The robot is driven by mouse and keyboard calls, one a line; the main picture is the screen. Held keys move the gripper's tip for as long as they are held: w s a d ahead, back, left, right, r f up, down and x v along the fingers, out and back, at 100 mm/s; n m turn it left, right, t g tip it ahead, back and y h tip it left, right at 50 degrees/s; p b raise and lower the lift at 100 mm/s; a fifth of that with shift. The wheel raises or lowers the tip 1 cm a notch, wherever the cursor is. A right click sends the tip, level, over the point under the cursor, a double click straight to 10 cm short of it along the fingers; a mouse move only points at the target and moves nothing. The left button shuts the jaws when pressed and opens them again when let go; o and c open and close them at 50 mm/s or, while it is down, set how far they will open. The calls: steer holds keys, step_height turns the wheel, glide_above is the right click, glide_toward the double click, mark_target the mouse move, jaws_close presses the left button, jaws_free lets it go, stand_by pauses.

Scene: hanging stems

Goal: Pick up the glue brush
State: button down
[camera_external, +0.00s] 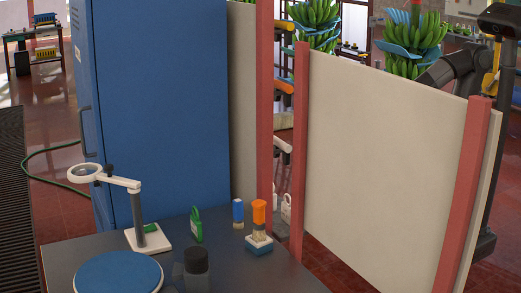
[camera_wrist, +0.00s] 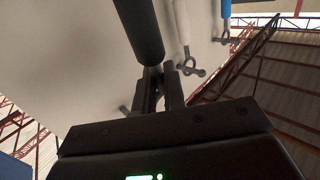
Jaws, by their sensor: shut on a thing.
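In the wrist view my gripper (camera_wrist: 160,95) is shut on a dark thing between its fingers. A thick black cylinder (camera_wrist: 138,28), like a handle, rises from just beyond the fingertips. I cannot tell whether it is the glue brush, since its far end is out of view. In the outside view my gripper is hidden, and my arm shows behind the pale panel at the right. On the dark table, a brush-like thing with an orange top (camera_external: 259,212) and a tan lower part stands upright on a blue and white block (camera_external: 259,244).
A pale panel (camera_external: 385,160) with red posts separates my arm from the dark table (camera_external: 225,275). A blue cabinet (camera_external: 160,110) stands left. In the wrist view, a white-handled tool (camera_wrist: 183,25) and a blue-handled one (camera_wrist: 226,12) are beside a pale surface.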

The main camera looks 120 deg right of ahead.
steer(key=s+d+r+m+t+h, duration=0.1)
steer(key=s+d+r+t, duration=0.1)
steer(key=s+r, duration=0.4)
steer(key=shift+s+d+r+m+h, duration=0.3)
steer(key=shift+s+d+r+h, duration=0.1)
steer(key=shift+s, duration=0.6)
steer(key=w, duration=1.8)
steer(key=shift+f, duration=0.3)
steer(key=c, duration=1.5)
jaws_free()
steer(key=shift+f, duration=0.1)
